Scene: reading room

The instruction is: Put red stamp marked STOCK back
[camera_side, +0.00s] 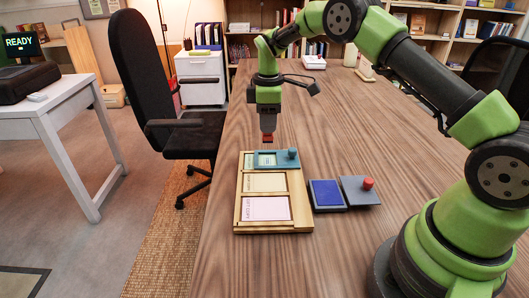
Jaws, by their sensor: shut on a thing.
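My gripper (267,131) points down above the far end of a wooden tray (237,217). It is shut on a small red block, which I take as the red stamp (267,139). The stamp hangs just beyond the tray's far edge in the picture, seemingly above the table; its exact height is hard to tell. The gripper hides its upper part, and no STOCK marking is readable.
The tray holds a pink card (265,208), a cream card (265,182) and a teal piece with a knob (291,153). Right of it are a blue ink pad (326,193) and a grey plate (352,194) with a red knob (368,184). The table (345,120) beyond is mostly clear.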

